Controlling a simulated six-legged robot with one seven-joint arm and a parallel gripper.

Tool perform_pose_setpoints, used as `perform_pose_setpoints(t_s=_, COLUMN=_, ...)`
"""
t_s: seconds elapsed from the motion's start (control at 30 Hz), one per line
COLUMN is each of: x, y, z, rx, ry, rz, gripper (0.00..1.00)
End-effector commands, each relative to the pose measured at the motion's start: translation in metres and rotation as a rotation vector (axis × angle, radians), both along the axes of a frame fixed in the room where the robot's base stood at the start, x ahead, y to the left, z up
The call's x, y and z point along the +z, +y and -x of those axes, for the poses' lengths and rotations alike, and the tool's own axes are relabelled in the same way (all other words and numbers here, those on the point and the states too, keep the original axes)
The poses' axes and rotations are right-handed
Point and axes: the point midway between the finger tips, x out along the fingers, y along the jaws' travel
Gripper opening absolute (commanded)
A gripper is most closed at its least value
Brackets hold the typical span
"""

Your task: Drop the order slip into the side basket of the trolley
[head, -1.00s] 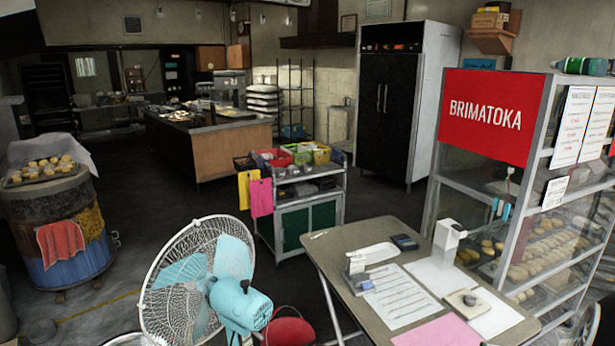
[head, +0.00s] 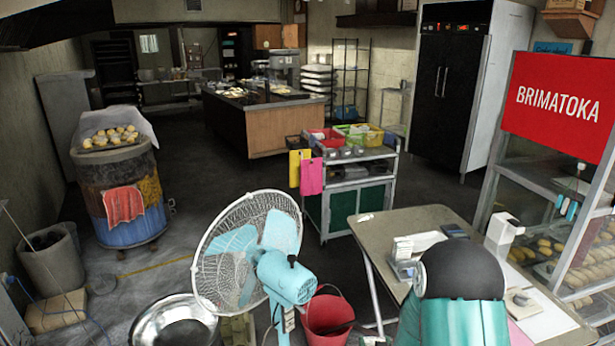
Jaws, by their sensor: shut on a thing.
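The trolley (head: 347,212) stands in the middle of the floor, beyond the fan and the near table. A small dark basket (head: 294,142) sits at the left side of its top. A yellow sheet (head: 295,168) and a pink sheet (head: 311,176) hang below that side. A rounded black and teal part at the bottom right is my own arm, and it covers part of the table. My gripper does not show. I cannot make out the order slip.
The fan (head: 250,250), a red bucket (head: 327,315) and a metal bowl (head: 174,325) stand in front. The folding table (head: 385,232) and the BRIMATOKA cabinet (head: 565,105) are at the right. The barrel oven (head: 122,195) is at the left. Floor left of the trolley is clear.

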Motion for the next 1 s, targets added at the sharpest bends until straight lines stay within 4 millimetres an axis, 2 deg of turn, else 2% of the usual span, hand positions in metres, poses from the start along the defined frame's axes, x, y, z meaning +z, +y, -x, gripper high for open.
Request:
perform_pose_setpoints(t_s=0.03, x=-0.008, y=0.014, z=0.000, rx=0.018, ry=0.003, rz=0.000, gripper=0.34)
perform_pose_setpoints(t_s=0.07, x=-0.011, y=0.020, z=0.000, rx=0.024, ry=0.002, rz=0.001, gripper=0.34)
perform_pose_setpoints(t_s=0.2, x=-0.017, y=0.033, z=0.001, rx=0.039, ry=0.000, rz=0.000, gripper=0.34)
perform_pose_setpoints(t_s=0.47, x=-0.017, y=0.033, z=0.001, rx=0.038, ry=-0.001, rz=0.000, gripper=0.34)
perform_pose_setpoints(t_s=0.57, x=-0.010, y=0.031, z=-0.005, rx=0.023, ry=-0.005, rz=0.000, gripper=0.34)
perform_pose_setpoints(t_s=0.67, x=0.012, y=0.027, z=-0.021, rx=-0.024, ry=-0.012, rz=-0.002, gripper=0.34)
perform_pose_setpoints(t_s=0.83, x=0.076, y=0.023, z=-0.054, rx=-0.152, ry=-0.014, rz=-0.005, gripper=0.34)
perform_pose_setpoints(t_s=0.9, x=0.100, y=0.025, z=-0.062, rx=-0.196, ry=-0.011, rz=-0.006, gripper=0.34)
perform_pose_setpoints(t_s=1.0, x=0.125, y=0.030, z=-0.069, rx=-0.236, ry=-0.007, rz=-0.005, gripper=0.34)
